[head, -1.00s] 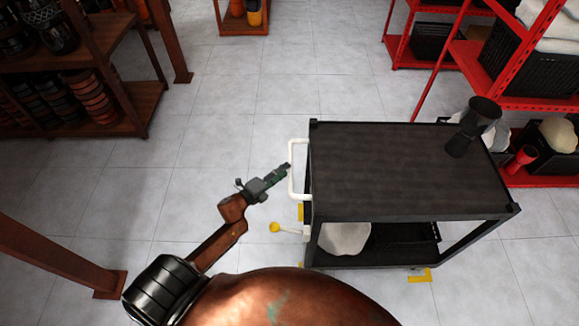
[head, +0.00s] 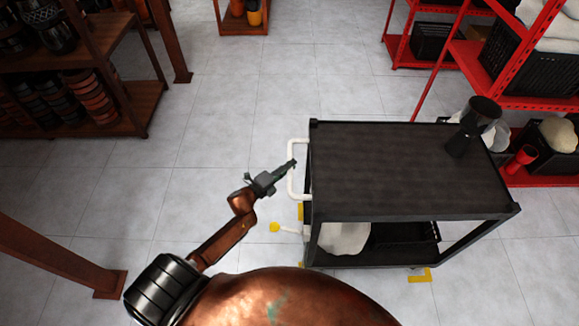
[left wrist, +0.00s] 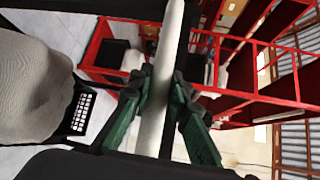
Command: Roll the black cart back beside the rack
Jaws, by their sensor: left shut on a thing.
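The black cart (head: 400,170) stands at the right of the head view, with a flat dark top and a lower shelf. Its white handle (head: 291,180) is on its left side. My left gripper (head: 291,163) is at the upper part of this handle. In the left wrist view the green fingers (left wrist: 163,110) lie on both sides of the white handle bar (left wrist: 158,90), shut on it. A black goblet-shaped drum (head: 470,128) stands at the cart's far right corner. A red rack (head: 520,70) stands behind the cart at the right. My right gripper is out of view.
A pale sack (head: 345,238) and a black crate (head: 405,240) sit on the cart's lower shelf. Yellow floor marks (head: 420,276) lie by the cart. Brown shelving (head: 110,95) stands left; the tiles between are clear.

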